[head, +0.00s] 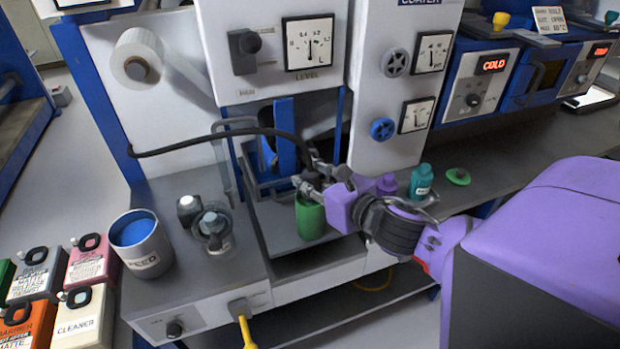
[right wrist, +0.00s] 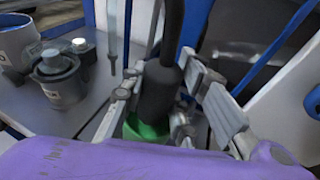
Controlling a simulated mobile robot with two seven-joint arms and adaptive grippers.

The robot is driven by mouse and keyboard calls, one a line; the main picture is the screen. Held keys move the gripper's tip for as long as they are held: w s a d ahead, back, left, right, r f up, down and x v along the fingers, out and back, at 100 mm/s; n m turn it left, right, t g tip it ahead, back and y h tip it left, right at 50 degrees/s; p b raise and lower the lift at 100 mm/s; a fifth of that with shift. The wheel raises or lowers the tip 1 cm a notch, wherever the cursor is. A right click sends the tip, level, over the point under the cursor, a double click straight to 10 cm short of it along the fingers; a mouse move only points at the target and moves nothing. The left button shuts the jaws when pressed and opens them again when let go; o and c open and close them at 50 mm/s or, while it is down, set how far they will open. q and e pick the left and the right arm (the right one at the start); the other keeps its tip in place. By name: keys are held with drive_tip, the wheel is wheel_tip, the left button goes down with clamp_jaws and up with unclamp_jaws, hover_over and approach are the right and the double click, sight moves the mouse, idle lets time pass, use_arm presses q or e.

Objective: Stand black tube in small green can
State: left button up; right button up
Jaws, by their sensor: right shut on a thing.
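The black tube (head: 205,143) arches across from the left and drops at its end into my right gripper (head: 318,186). In the right wrist view its thick dark end (right wrist: 158,90) stands roughly upright between the fingers of my right gripper (right wrist: 153,103), which is shut on it. The small green can (head: 311,220) stands on the machine's shelf directly below the gripper. Its green rim also shows in the right wrist view (right wrist: 146,131), right under the tube's end. The tube's tip is hidden, so I cannot tell how deep it sits in the can. My left gripper is not in view.
A large FEED can (head: 146,255) with blue contents and a small pump-like unit (head: 214,230) stand left. A teal bottle (head: 421,182) and a green lid (head: 458,176) are on the bench at right. The coater's panel (head: 396,90) rises behind the gripper.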

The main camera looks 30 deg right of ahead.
drive_tip(key=shift+r, duration=0.1)
drive_tip(key=o, duration=1.2)
drive_tip(key=shift+c, duration=0.2)
drive_tip(key=v, duration=1.2)
